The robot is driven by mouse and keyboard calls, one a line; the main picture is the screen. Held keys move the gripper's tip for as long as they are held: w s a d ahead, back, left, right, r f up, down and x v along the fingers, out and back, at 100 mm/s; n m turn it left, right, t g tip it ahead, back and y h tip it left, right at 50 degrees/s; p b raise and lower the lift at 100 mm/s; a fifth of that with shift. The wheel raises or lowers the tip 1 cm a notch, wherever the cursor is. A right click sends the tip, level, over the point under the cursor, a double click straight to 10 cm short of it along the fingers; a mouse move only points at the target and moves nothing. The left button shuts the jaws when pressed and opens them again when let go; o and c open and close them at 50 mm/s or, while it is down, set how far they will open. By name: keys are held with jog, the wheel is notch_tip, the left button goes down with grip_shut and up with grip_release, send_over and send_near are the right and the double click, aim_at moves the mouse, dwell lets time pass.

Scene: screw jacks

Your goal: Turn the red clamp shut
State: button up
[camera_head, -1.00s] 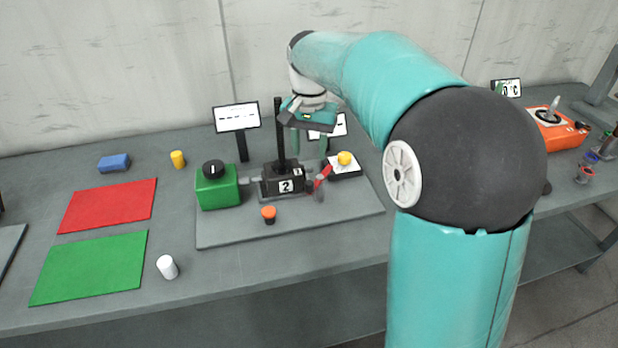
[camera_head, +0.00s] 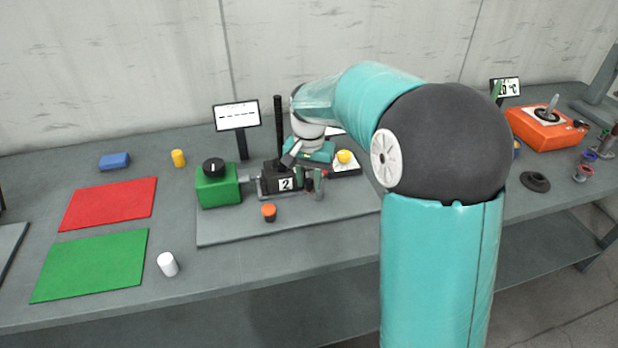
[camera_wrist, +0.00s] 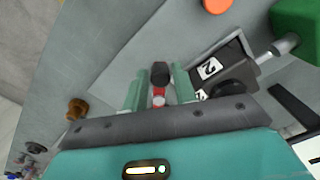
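The red clamp (camera_wrist: 159,92) shows in the wrist view as a short red lever with a dark rounded tip. It lies between the two green fingers of my gripper (camera_wrist: 159,83), with a small gap on each side. The gripper is open around it, not pressed on it. In the head view my gripper (camera_head: 311,180) is low at the right side of the black jack block (camera_head: 279,181) marked 2. The clamp is mostly hidden there by my fingers. The block also shows in the wrist view (camera_wrist: 228,69), right of the fingers.
A green box (camera_head: 217,188) with a black knob stands left of the block. An orange button (camera_head: 268,211) sits in front, and a yellow button (camera_head: 344,157) is behind to the right. A black post (camera_head: 279,128) rises behind the block.

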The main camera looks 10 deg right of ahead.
grip_shut()
jog(key=shift+d, duration=0.1)
jog(key=d+n, duration=0.7)
jog(key=n, duration=1.1)
jog(key=shift+d, duration=0.2)
dwell(0.4)
